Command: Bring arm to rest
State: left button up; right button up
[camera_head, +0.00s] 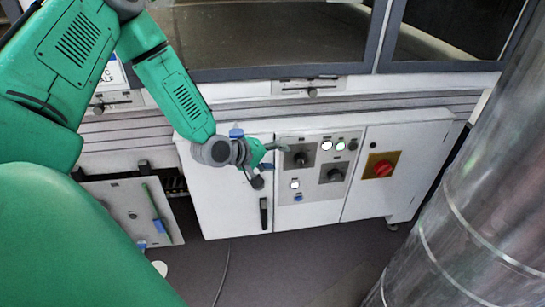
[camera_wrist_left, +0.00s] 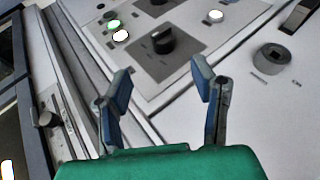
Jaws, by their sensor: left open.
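My left arm, green with grey joints, reaches in from the upper left in the head view. Its gripper (camera_head: 267,165) is in front of the white cabinet (camera_head: 226,211), beside the left edge of the grey control panel (camera_head: 312,203). In the left wrist view the gripper (camera_wrist_left: 162,87) has its two blue-padded fingers spread, with nothing between them. Beyond the fingers is a black rotary knob (camera_wrist_left: 163,40) on a grey plate. The fingers appear apart from the knob. My right gripper is not in view.
A red knob (camera_head: 383,168) on a yellow plate is right of the panel. A large metal cylinder (camera_head: 470,200) stands at the right. A white panel (camera_head: 125,205) hangs open at lower left. Framed windows (camera_head: 270,35) run above. The dark floor (camera_head: 290,265) in front has a cable.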

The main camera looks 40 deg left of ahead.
pick_arm(q)
jog(key=shift+s+r, duration=0.25)
jog(key=shift+s, duration=0.15)
jog(key=shift+a, duration=0.1)
jog(key=s+d+f+m+g, duration=0.55)
jog(key=s+d+f, duration=0.4)
jog(key=s, duration=0.25)
jog(key=s+d+f+m+g+y, duration=0.1)
jog(key=s+m, duration=0.3)
jog(key=s, duration=0.4)
jog(key=s+d+f+m+g+y, duration=0.1)
jog(key=s+f+m+g, duration=0.3)
jog(key=s, duration=0.5)
jog(key=shift+d+y, duration=0.3)
jog(key=shift+y, duration=0.1)
